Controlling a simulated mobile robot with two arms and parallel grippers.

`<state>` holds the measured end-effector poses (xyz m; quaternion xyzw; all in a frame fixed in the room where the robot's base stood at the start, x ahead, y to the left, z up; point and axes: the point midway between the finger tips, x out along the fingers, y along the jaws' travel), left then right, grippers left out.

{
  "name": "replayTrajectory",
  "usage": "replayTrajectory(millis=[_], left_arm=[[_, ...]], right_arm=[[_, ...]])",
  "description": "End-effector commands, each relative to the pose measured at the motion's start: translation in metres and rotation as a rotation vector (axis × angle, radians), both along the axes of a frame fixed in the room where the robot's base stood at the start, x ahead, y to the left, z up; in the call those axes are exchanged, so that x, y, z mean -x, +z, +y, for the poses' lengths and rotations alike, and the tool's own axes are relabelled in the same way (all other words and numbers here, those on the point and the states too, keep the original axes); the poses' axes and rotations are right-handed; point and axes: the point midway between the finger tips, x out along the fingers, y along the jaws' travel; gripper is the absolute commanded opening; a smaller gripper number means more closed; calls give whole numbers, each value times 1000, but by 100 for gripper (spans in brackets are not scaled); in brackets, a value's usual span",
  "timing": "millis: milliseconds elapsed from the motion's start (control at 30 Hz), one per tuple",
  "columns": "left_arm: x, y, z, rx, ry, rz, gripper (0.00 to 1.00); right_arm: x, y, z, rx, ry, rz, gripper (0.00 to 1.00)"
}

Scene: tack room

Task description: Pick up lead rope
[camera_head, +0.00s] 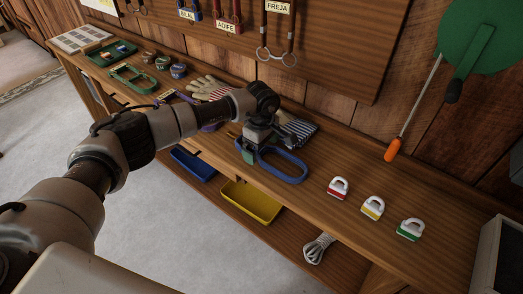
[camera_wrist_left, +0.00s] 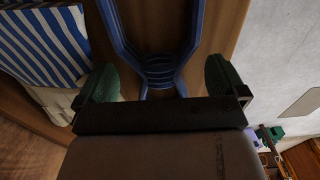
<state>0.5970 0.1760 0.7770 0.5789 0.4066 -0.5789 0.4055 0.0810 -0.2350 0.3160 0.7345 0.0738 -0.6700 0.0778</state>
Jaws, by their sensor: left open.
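A blue looped rope (camera_head: 288,175), which appears to be a lead rope, lies on the wooden bench top. My left gripper (camera_head: 252,147) is over its left end. In the left wrist view, the wrapped neck of the blue rope (camera_wrist_left: 160,72) lies between the two open fingers of my left gripper (camera_wrist_left: 162,82), with a gap on each side. Its near end is hidden by the gripper body. My right gripper is not in view.
Red, yellow and green-based white items (camera_head: 372,208) stand to the right. Yellow (camera_head: 250,202) and blue (camera_head: 193,164) bins sit below. A green looped rope (camera_head: 132,77) lies farther left.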

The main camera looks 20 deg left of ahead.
Motion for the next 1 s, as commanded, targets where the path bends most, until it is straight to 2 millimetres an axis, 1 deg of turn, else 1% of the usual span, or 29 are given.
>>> replayTrajectory(millis=[33, 100, 267, 300, 633, 867, 967, 1000], left_arm=[[0, -7, -1, 1, -1, 1, 100], [0, -11, -1, 1, -1, 0, 100], [0, -11, -1, 1, -2, -1, 100], [0, -11, -1, 1, -2, -1, 98], [0, -10, 0, 1, -1, -1, 48], [-1, -9, -1, 2, -1, -2, 47], [-1, -3, -1, 3, -1, -4, 47], [-1, 1, -1, 3, -1, -5, 47]], right_arm=[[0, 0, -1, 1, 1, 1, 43], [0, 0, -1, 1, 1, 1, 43], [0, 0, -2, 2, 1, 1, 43], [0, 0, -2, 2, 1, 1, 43], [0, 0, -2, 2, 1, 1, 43], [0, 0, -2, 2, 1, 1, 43], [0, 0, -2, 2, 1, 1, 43], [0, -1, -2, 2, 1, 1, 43]])
